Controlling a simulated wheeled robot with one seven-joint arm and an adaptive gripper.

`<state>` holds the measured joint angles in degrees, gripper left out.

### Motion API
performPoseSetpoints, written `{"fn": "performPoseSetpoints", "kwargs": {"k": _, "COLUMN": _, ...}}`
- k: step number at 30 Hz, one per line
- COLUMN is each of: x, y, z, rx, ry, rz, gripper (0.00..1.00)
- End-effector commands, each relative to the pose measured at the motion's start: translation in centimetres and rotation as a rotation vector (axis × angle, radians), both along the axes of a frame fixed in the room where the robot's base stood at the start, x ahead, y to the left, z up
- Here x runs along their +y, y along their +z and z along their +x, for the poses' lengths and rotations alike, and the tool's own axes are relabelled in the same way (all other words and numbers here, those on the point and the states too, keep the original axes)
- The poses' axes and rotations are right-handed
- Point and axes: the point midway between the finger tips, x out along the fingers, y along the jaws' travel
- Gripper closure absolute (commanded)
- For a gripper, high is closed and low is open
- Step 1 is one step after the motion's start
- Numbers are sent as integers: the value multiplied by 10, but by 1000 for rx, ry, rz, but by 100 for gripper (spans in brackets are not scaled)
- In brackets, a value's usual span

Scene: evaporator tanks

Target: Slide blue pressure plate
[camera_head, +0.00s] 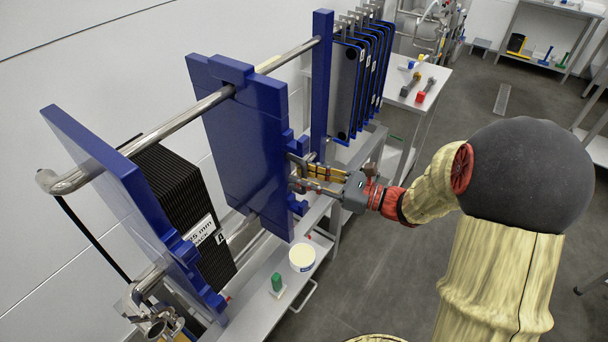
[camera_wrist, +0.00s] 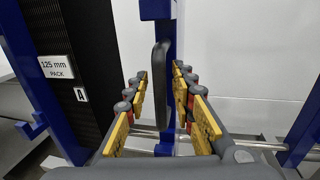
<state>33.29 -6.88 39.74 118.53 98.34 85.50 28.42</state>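The blue pressure plate (camera_head: 245,150) hangs upright on the steel top rail in the head view, between the blue end plate on the left and a blue post. In the wrist view I see it nearly edge-on (camera_wrist: 155,9), with a dark grey handle (camera_wrist: 161,75) on its near side. My gripper (camera_head: 296,172) is at the plate's right edge. In the wrist view its yellow-padded fingers (camera_wrist: 161,88) are open, one on each side of the handle. Gaps show on both sides, though contact is hard to judge. The handle is hidden in the head view.
A black plate pack (camera_head: 182,200) labelled 125 mm, A, stands between the pressure plate and the blue end plate (camera_head: 120,185). Several blue-edged plates (camera_head: 362,75) hang beyond the blue post (camera_head: 321,85). A white tub (camera_head: 302,258) and green item (camera_head: 277,283) sit on the lower shelf.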

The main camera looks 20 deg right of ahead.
Motion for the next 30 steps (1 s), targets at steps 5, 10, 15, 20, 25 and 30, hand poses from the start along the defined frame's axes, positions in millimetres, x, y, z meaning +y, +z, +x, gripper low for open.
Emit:
{"fn": "performPoseSetpoints", "kwargs": {"k": 5, "x": 0, "y": 0, "z": 0, "rx": 0, "ry": 0, "rz": 0, "gripper": 87}}
{"fn": "performPoseSetpoints", "kwargs": {"k": 10, "x": 0, "y": 0, "z": 0, "rx": 0, "ry": 0, "rz": 0, "gripper": 97}}
{"fn": "performPoseSetpoints", "kwargs": {"k": 15, "x": 0, "y": 0, "z": 0, "rx": 0, "ry": 0, "rz": 0, "gripper": 100}}
{"fn": "performPoseSetpoints", "kwargs": {"k": 20, "x": 0, "y": 0, "z": 0, "rx": 0, "ry": 0, "rz": 0, "gripper": 100}}
{"fn": "performPoseSetpoints", "kwargs": {"k": 25, "x": 0, "y": 0, "z": 0, "rx": 0, "ry": 0, "rz": 0, "gripper": 100}}
{"fn": "performPoseSetpoints", "kwargs": {"k": 30, "x": 0, "y": 0, "z": 0, "rx": 0, "ry": 0, "rz": 0, "gripper": 100}}
